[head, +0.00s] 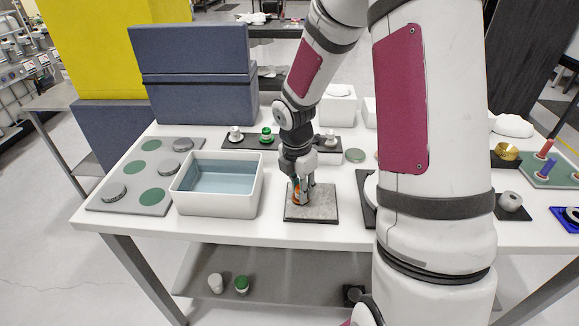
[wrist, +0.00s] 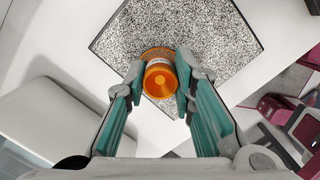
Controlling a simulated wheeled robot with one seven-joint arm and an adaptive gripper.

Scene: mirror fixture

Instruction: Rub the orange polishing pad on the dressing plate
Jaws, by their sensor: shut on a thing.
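My gripper (head: 302,183) is shut on the orange polishing pad (head: 296,195) in the head view. In the wrist view my gripper's teal fingers (wrist: 160,90) sit on either side of the orange pad (wrist: 160,76), which has a pale band around it. The dressing plate (head: 322,212) is a square grey speckled slab with a dark edge near the table's front. It also shows in the wrist view (wrist: 212,38), under the pad. The pad is at the plate's left part; its underside is hidden, so I cannot tell whether it touches the plate.
A white bin of bluish liquid (head: 217,208) stands left of the plate. Further left is a grey board (head: 150,209) with green spots and discs. Behind is a dark tray (head: 251,142) with small knobs. My arm hides part of the table to the right.

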